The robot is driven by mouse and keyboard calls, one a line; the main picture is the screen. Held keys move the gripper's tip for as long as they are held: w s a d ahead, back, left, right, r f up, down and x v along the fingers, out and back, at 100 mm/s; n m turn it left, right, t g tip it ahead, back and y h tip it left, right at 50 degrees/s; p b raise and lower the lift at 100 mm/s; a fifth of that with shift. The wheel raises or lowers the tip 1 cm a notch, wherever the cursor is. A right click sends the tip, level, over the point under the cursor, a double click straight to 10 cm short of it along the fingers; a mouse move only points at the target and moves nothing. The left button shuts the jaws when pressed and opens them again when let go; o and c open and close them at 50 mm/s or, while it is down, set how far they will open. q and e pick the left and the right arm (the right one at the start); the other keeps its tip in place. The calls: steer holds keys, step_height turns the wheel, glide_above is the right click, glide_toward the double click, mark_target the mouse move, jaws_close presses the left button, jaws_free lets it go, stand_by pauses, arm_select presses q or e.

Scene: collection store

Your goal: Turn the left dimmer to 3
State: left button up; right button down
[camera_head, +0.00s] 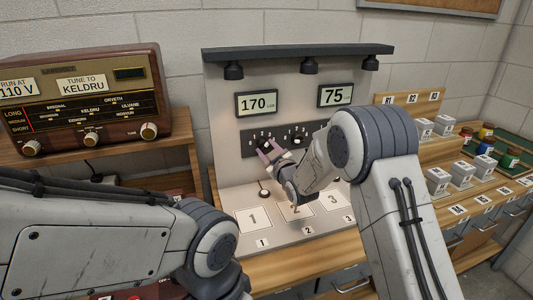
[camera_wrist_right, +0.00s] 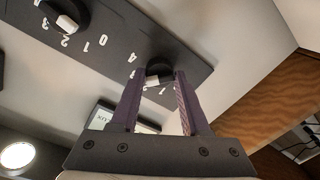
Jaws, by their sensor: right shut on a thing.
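The left dimmer (camera_head: 264,144) is a dark round knob with a white pointer, on a dark panel (camera_head: 246,145) with white numbers. My right gripper (camera_head: 268,152) is shut on this knob. In the right wrist view the two purple fingers (camera_wrist_right: 160,88) stand on either side of the left dimmer (camera_wrist_right: 158,72). The fingers hide part of its scale, so I cannot tell which number it points to. The right dimmer (camera_head: 297,138) is free; it also shows in the wrist view (camera_wrist_right: 66,14). My left gripper is out of view.
Above the panel, the left display (camera_head: 256,102) reads 170 and the right display (camera_head: 335,95) reads 75. Numbered white cards (camera_head: 253,219) lie below the panel. A brown radio (camera_head: 85,100) stands at left; grey boxes (camera_head: 438,180) and jars stand at right.

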steer(key=shift+r, duration=0.1)
steer(key=shift+c, duration=2)
jaws_free()
steer(key=b+v, duration=0.2)
steer(key=v, duration=0.8)
steer(key=shift+s, duration=0.25)
steer(key=shift+d, duration=0.1)
